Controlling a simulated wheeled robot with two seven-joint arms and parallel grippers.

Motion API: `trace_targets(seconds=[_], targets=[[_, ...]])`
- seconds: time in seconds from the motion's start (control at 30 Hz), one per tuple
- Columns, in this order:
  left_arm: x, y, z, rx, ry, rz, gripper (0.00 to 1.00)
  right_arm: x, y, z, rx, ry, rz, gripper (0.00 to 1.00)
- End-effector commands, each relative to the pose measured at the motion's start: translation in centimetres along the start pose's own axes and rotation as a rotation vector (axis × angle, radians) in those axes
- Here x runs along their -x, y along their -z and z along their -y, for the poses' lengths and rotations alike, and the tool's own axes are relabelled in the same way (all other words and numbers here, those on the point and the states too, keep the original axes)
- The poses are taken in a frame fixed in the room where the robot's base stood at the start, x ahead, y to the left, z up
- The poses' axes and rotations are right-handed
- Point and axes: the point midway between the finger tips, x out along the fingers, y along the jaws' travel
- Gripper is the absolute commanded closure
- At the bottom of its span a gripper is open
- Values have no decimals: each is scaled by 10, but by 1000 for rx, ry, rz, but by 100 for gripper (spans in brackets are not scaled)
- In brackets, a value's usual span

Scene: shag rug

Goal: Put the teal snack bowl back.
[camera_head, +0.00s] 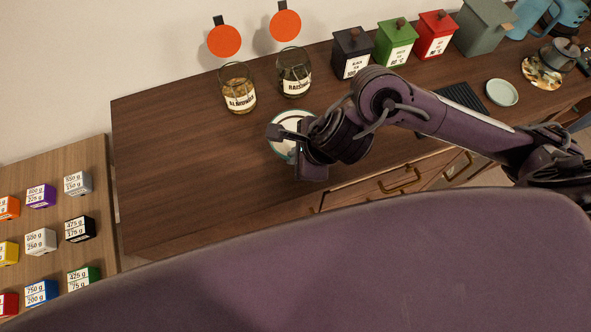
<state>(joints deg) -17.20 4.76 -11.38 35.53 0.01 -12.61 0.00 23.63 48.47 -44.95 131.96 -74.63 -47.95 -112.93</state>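The teal snack bowl (285,119) is on the brown wooden counter, in front of the two glass jars. Its inside looks pale and its rim teal. My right gripper (294,145) comes in from the right and is at the bowl's near side. One dark finger part reaches over the bowl, and the gripper and wrist hide its near and right parts. I cannot tell whether the fingers touch the rim or how far apart they are. My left gripper is not in view.
An almonds jar (239,91) and a raisins jar (294,74) stand behind the bowl, below two orange discs. Black (352,55), green (395,45) and red (436,36) canisters stand at the back. A pale green dish (502,92) sits right. The counter's left part is clear.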

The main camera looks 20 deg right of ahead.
Motion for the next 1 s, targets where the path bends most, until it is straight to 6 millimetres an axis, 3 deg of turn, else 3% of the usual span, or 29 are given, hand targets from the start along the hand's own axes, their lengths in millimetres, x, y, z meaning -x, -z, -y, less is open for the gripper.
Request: trace_targets(seconds=[0.43,0.9,1.0], targets=[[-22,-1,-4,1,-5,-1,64,-48,20,-15,-1,-1,1,100],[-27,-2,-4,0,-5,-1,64,-54,22,-16,1,2,2,100],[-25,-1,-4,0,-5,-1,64,-52,22,-16,1,0,1,85]])
